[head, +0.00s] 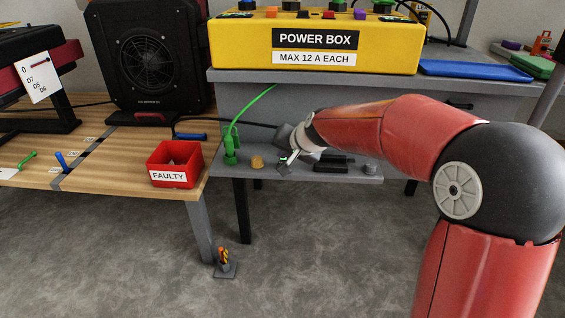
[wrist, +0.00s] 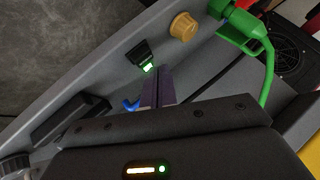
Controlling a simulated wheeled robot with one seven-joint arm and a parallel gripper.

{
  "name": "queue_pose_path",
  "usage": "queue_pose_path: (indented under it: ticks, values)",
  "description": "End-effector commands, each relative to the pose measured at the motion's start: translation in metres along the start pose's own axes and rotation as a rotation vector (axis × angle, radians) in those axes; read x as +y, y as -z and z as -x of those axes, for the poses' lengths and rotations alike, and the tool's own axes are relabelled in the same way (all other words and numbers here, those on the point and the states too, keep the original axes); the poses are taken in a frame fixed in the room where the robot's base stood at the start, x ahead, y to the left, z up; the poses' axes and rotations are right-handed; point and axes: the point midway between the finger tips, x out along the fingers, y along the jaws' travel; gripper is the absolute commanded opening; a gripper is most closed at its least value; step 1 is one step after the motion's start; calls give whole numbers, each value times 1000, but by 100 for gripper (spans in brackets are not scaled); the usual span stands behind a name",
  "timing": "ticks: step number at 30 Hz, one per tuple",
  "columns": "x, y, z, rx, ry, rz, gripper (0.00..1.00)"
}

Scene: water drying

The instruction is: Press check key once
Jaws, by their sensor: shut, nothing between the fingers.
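My gripper (head: 289,160) is over the low grey shelf (head: 215,157), below the yellow power box. Its dark fingers (wrist: 158,86) are together and empty in the wrist view. Just beyond the fingertips is a small black device (wrist: 140,52) with a lit green window. A small blue part (wrist: 130,104) shows beside the fingers, partly hidden. I cannot read a label that marks the check key, nor tell whether the fingertips touch anything.
An orange knob (head: 257,162) and a green plug (head: 231,150) with a cable stand left of my gripper. A black block (head: 335,163) and a grey knob (head: 370,169) are to the right. A red FAULTY bin (head: 174,178) sits on the wooden bench. The power box (head: 225,45) is above.

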Motion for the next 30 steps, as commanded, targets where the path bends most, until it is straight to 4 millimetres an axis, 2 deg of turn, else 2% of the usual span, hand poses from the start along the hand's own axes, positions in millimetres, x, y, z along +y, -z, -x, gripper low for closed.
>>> queue_pose_path:
  ticks: [18, 30]
  values:
    - [-26, 26, 35, 1, 1, 2, 0]
    - [-26, 25, 35, 1, 0, 1, 0]
